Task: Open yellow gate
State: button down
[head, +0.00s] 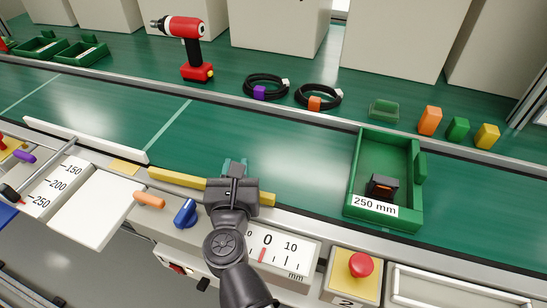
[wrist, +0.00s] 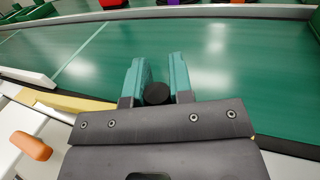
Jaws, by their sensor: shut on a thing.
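The yellow gate (head: 177,180) is a long yellow bar along the near edge of the green conveyor. It runs behind my gripper and shows again at its right. Part of it also shows at the left in the wrist view (wrist: 65,102). My gripper (head: 235,165) is over the gate's middle-right part, with teal fingers pointing to the belt. In the wrist view, the fingers (wrist: 157,78) are shut on a round black knob (wrist: 156,94). The gripper's body hides how the knob joins the gate.
A green bin (head: 415,190) marked 250 mm, with a dark block inside, stands on the belt at right. An orange handle (head: 149,200), a blue knob (head: 185,213) and a red button (head: 361,265) sit on the near panel. The belt ahead of my gripper is clear.

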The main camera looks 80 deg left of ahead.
jog(key=shift+w+d+f+m+t, duration=0.1)
jog(key=shift+w+d+m+t, duration=0.2)
jog(key=shift+d+t, duration=0.25)
jog(key=c, duration=1.4)
grip_release()
jog(key=shift+c, duration=0.2)
jog(key=shift+o, duration=0.6)
jog(key=shift+w, duration=0.3)
jog(key=o, duration=0.3)
jog(key=shift+s, duration=0.1)
jog(key=shift+s, duration=0.15)
